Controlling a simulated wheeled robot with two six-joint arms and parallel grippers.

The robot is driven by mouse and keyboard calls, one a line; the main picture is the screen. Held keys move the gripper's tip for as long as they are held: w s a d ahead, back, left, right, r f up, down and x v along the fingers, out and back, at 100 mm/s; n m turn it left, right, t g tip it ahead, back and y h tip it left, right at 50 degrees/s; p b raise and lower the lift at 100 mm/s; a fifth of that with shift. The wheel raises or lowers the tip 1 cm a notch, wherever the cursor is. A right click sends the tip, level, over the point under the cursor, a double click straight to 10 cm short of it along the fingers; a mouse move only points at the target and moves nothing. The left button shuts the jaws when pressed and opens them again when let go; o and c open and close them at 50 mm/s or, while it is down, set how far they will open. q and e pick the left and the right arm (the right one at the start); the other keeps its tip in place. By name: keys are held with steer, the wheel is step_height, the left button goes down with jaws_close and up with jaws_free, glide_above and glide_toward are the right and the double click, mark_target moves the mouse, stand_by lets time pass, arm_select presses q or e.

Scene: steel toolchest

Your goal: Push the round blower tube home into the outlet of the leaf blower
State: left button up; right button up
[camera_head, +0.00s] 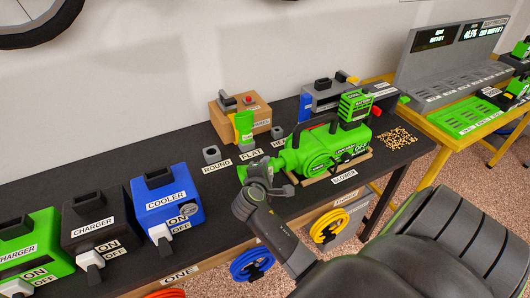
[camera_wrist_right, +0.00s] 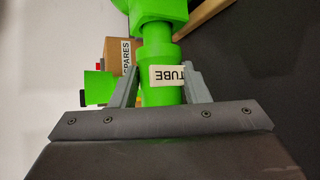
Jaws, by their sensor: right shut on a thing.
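The green leaf blower (camera_head: 322,152) rests on a wooden base on the dark bench, behind the BLOWER label. Its green housing shows at the top of the right wrist view (camera_wrist_right: 155,18). My right gripper (camera_wrist_right: 160,85) is shut on the green round tube (camera_wrist_right: 160,60), with one finger on each side and the TUBE label between them. The tube points at the blower's outlet and its far end meets the green housing there. I cannot tell how deep it sits. In the head view my right gripper (camera_head: 262,178) is left of the blower and hides most of the tube.
A green flared nozzle (camera_head: 243,126) stands behind, near the FLAT label and the cardboard SPARES box (camera_head: 252,101). A grey ROUND holder (camera_head: 211,155) is left of it. A blue cooler (camera_head: 168,205) and chargers stand further left. Brown bits (camera_head: 397,139) lie right of the blower.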

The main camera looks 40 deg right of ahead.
arm_select(q)
steer(key=shift+r+p, duration=0.5)
steer(key=shift+r, duration=0.05)
arm_select(e)
steer(key=shift+s+d, duration=0.15)
steer(key=shift+d, duration=0.45)
steer(key=shift+s+d, duration=0.15)
steer(key=shift+d, duration=0.45)
steer(key=o, duration=1.3)
steer(key=shift+d, duration=0.1)
steer(key=shift+c, duration=0.2)
